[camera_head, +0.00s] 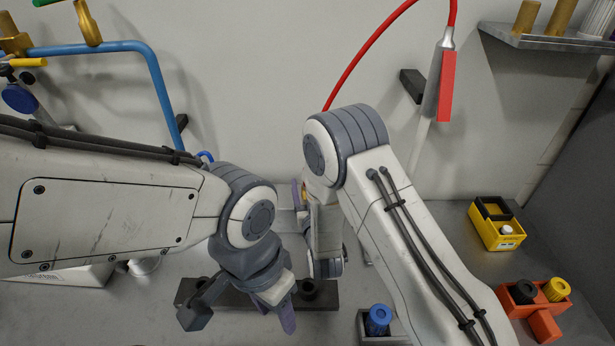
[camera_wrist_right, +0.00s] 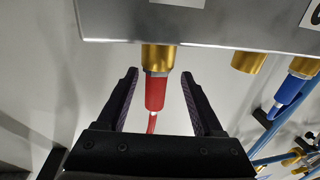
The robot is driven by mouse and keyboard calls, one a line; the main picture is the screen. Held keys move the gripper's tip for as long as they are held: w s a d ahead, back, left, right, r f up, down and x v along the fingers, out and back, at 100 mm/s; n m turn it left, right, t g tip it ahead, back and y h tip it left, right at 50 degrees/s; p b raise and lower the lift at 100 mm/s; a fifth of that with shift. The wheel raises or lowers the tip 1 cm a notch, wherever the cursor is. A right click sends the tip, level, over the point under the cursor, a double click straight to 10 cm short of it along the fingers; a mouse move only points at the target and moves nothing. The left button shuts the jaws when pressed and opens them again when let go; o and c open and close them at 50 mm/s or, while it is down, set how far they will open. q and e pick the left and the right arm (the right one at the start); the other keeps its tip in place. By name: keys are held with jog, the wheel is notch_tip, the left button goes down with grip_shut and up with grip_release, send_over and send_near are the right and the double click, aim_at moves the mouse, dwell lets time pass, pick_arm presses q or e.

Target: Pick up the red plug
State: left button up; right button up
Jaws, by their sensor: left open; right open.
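The red plug (camera_wrist_right: 156,92) shows in the right wrist view. Its upper end sits in a brass socket (camera_wrist_right: 158,57) under a grey metal box, and a red hose leaves its lower end. My right gripper (camera_wrist_right: 159,76) is open, with one dark finger on each side of the plug and gaps between fingers and plug. In the head view the plug is not visible, and my right arm covers much of the middle. My left gripper (camera_head: 240,315) is open and empty, above a dark block on the bench.
A second brass socket (camera_wrist_right: 249,62) and a blue plug (camera_wrist_right: 290,90) are right of the red plug. In the head view, a red-handled tool (camera_head: 446,88) hangs on the wall. A yellow box (camera_head: 496,224) and orange holder (camera_head: 540,300) stand on the right.

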jog(key=w+p, duration=0.2)
jog(key=w, duration=0.1)
jog(key=shift+w+r, duration=0.15)
jog(key=shift+w, duration=0.2)
jog(key=shift+w+a, duration=0.15)
jog(key=shift+w, duration=0.35)
grip_shut()
jog(key=shift+r, duration=0.7)
notch_tip(320, 180, up, 2)
jog(key=shift+r+b, duration=0.1)
jog(key=shift+b, duration=0.65)
jog(key=s+d+r, duration=0.6)
jog(key=d+r, duration=0.4)
jog(key=r, duration=0.2)
